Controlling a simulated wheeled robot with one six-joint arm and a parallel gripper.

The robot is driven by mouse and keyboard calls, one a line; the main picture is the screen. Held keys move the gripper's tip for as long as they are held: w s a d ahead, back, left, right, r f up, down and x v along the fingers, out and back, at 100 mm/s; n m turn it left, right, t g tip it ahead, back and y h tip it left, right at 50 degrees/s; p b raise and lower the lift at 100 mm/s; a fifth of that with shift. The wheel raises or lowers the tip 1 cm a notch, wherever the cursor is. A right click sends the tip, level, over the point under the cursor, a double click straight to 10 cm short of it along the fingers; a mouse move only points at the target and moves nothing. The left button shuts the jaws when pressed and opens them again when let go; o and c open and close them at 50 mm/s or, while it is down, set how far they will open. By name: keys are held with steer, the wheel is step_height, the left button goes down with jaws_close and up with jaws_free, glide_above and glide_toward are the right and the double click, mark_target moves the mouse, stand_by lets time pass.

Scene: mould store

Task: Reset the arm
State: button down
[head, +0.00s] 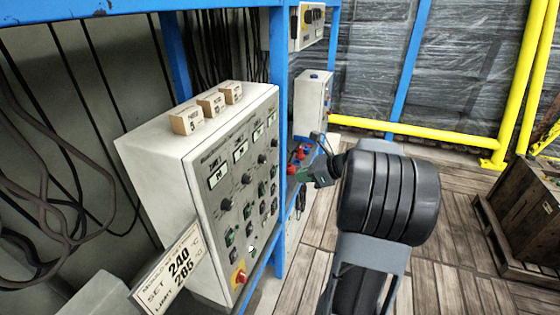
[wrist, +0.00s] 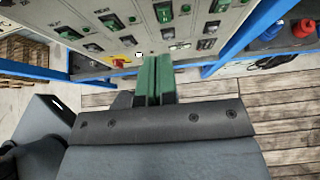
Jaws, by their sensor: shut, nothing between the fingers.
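My gripper (head: 318,176) shows in the head view at the end of my dark arm, to the right of the control cabinet (head: 150,148). In the wrist view its two green fingers (wrist: 159,62) are pressed together with nothing between them. They point toward the cabinet's switch panel (wrist: 118,38); the gap to it is hard to judge. In the head view the panel carries displays, black knobs and several rocker switches, with a red and yellow rotary switch (head: 239,276) low down.
A sign (head: 172,268) reading SET 240, LIMIT 265 is at the cabinet's lower left. Wooden blocks (head: 211,104) sit on top. Blue posts (head: 277,140) frame it. A yellow rail (head: 420,131) and wooden crate (head: 528,212) lie right. Red and blue items (wrist: 303,29) are beyond the post.

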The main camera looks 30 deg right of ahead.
steer(key=s+a+f+n+g+h, duration=0.5)
steer(key=s+n, duration=0.3)
steer(key=n, duration=0.6)
steer(key=s+a+r+n+h, duration=0.1)
steer(key=s+a+r+n, duration=0.1)
steer(key=a+n, duration=0.5)
steer(key=s+a+r+n+h, duration=0.1)
steer(key=s+a+r+n, duration=0.1)
steer(key=s+a+n, duration=0.2)
steer(key=a+n, duration=0.3)
steer(key=shift+a+r+t, duration=0.2)
steer(key=shift+r+t, duration=0.15)
steer(key=shift+t, duration=0.05)
